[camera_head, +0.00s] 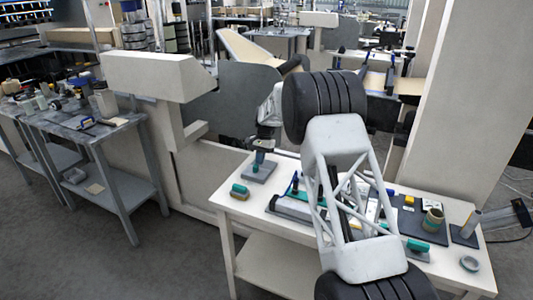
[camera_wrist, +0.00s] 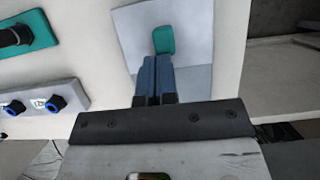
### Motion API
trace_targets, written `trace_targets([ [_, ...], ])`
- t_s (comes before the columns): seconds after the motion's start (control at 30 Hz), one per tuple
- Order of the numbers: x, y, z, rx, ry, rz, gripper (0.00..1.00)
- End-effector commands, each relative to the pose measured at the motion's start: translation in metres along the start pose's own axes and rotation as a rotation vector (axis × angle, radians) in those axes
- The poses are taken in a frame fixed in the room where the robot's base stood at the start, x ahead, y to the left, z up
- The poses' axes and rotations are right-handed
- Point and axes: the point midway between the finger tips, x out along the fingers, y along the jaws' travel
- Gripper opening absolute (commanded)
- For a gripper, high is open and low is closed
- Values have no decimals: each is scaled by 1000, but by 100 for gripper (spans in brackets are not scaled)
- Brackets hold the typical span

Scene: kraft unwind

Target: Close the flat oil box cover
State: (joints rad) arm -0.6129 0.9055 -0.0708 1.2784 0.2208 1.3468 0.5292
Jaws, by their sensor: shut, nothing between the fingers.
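A flat grey box (camera_head: 259,173) lies at the table's left back corner; I take it to be the flat oil box. In the wrist view its pale grey plate (camera_wrist: 200,30) carries a small teal tab (camera_wrist: 163,40), with a darker grey strip near the fingers. Whether the plate is a cover, and how far it is open, I cannot tell. My gripper (camera_wrist: 157,60) is shut and empty, its blue-grey fingertips right at the teal tab. In the head view my gripper (camera_head: 262,151) is just above the box. Contact with the tab is unclear.
A grey rail with blue knobs (camera_wrist: 40,102) is nearby on the table. My arm hides the table's middle.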

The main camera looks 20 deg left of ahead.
Motion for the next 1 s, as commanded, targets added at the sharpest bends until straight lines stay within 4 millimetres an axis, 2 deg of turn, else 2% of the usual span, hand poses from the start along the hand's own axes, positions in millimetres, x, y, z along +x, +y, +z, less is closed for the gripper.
trace_targets([
  [0.37,5,0,0,1,-7,5,0],
  [0.63,0,1,-14,1,-6,4,0],
  [0.87,-12,1,-42,2,-3,1,0],
  [1.0,-40,0,-38,0,0,0,0],
])
